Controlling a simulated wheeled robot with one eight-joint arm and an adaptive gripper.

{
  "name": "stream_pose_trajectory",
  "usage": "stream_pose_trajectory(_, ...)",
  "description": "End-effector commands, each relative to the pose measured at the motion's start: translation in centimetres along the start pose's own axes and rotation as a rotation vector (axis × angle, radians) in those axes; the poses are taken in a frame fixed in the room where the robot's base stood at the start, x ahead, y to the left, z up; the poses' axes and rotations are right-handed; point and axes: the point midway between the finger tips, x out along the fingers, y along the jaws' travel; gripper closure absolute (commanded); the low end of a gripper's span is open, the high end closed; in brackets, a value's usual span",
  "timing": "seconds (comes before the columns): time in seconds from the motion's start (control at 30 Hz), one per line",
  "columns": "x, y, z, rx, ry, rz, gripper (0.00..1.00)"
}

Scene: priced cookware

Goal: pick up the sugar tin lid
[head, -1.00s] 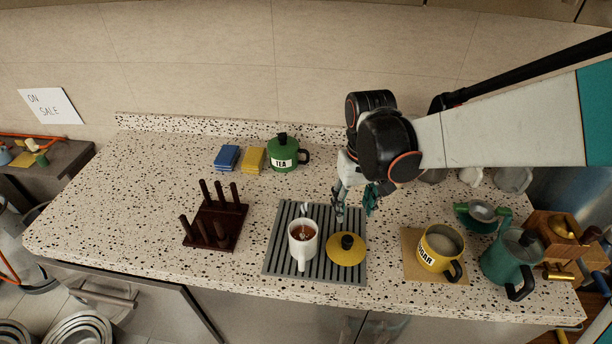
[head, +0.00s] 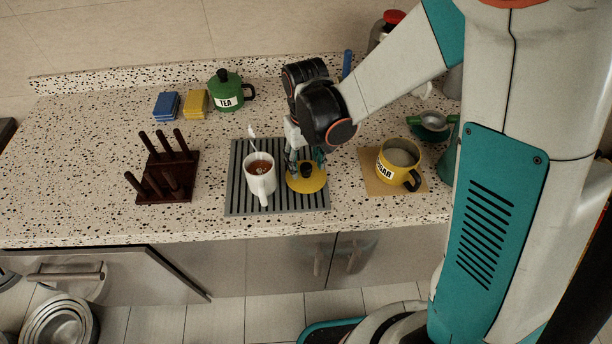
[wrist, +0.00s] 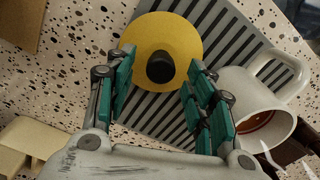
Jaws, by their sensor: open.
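The sugar tin lid (head: 306,182) is a yellow disc with a black knob, lying on the grey ribbed mat (head: 236,200). In the wrist view the lid (wrist: 185,35) shows with its knob (wrist: 160,67) between and just beyond my fingers. My gripper (head: 305,163) is above the lid, pointing down. In the wrist view my gripper (wrist: 158,88) has its teal finger pads apart on either side of the knob, holding nothing. The yellow sugar tin (head: 399,160) stands without a lid on a tan board to the right.
A white mug of tea (head: 261,182) with a spoon stands close left of the lid; it also shows in the wrist view (wrist: 245,105). A dark peg rack (head: 170,175) is further left. A green tea tin (head: 226,92) and sponges (head: 196,102) are behind. Bare counter lies between.

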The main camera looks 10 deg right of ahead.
Motion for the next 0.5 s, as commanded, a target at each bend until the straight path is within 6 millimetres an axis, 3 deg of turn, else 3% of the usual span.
stream_pose_trajectory(0.1, 1.66, 0.01, 0.00, 0.000, 0.000, 0.000, 0.51)
stream_pose_trajectory(0.37, 1.79, 0.01, 0.01, 0.000, 0.000, 0.000, 0.53)
stream_pose_trajectory(0.5, 1.78, 0.01, 0.01, 0.000, 0.000, 0.000, 0.85)
